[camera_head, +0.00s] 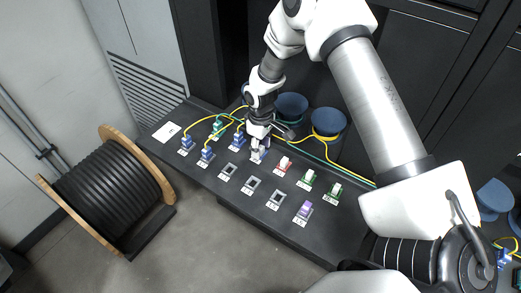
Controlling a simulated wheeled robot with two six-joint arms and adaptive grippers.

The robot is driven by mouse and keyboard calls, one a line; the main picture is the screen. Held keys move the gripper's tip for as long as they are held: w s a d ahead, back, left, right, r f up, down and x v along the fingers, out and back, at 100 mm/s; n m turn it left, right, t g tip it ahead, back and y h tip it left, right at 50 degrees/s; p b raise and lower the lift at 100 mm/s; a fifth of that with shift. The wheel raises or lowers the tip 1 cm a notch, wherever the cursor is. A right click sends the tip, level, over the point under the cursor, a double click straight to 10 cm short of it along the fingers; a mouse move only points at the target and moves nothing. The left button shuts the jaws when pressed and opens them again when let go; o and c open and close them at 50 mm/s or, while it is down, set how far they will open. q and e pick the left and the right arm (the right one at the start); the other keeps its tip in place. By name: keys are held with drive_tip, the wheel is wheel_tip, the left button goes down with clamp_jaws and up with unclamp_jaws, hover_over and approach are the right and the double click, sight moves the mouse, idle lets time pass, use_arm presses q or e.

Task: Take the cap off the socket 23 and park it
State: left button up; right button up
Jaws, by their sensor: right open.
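My right arm reaches in from the right, and its gripper (258,143) points down at the dark bench. The gripper is open, with its fingers at or just above a socket holding a small blue-violet piece (259,154). The gripper partly hides this socket, and I cannot tell whether the fingers touch the piece. Other sockets hold a red cap (284,163), a green cap (309,177), another green cap (335,190) and a purple cap (305,209). The number labels are too small to read, so I cannot tell which is socket 23. My left gripper is out of view.
Empty grey sockets (252,183) line the bench's (232,203) front row. Blue connectors with yellow cables (206,154) fill the left end. Blue round spools (328,121) stand behind. A white card (166,132) lies far left. A large cable drum (108,190) stands on the floor.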

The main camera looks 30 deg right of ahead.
sight(261, 147)
idle(0.3)
clamp_jaws()
drive_tip(key=shift+r, duration=0.15)
drive_tip(key=shift+r+p, duration=2.6)
drive_tip(key=shift+r, duration=0.3)
